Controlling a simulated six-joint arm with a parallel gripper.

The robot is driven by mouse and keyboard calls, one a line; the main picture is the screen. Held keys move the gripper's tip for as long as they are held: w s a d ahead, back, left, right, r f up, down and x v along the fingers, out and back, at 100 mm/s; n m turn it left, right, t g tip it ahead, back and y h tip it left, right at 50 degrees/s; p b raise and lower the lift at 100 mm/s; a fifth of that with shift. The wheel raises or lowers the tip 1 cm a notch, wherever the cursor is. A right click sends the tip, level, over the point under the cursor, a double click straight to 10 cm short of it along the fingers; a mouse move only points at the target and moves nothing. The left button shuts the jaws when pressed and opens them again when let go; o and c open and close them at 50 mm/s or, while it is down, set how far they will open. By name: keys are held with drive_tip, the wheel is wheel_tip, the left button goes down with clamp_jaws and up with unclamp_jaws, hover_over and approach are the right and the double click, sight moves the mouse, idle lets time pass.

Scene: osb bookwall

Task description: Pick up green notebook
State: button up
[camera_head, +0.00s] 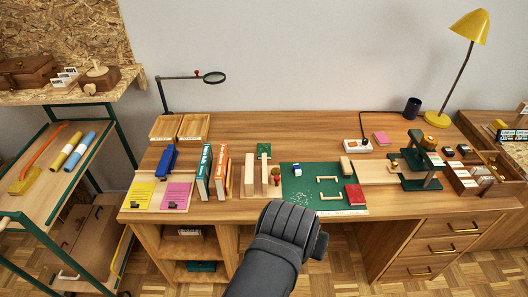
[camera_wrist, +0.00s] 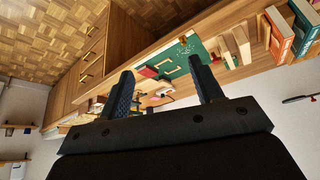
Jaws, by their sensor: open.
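No item is clearly readable as the green notebook. A small dark-green item (camera_head: 264,150) lies towards the back of the desk, behind the wooden blocks. A flat teal-green item (camera_head: 201,266) lies in the lower cubby under the desk's left side and could be a notebook. My gripper (camera_wrist: 160,78) is open and empty in the wrist view, its two dark fingers apart, with the desk beyond them. In the head view my dark arm rises at bottom centre, in front of the desk's front edge; its fingers cannot be made out there.
A green mat (camera_head: 293,196) holds small wooden pieces and a red book (camera_head: 355,194). Upright orange and teal books (camera_head: 204,172) stand left of it. Yellow (camera_head: 140,194) and pink (camera_head: 176,194) sheets lie at front left. A yellow lamp (camera_head: 470,27) stands at back right.

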drive_tip(key=o, duration=0.3)
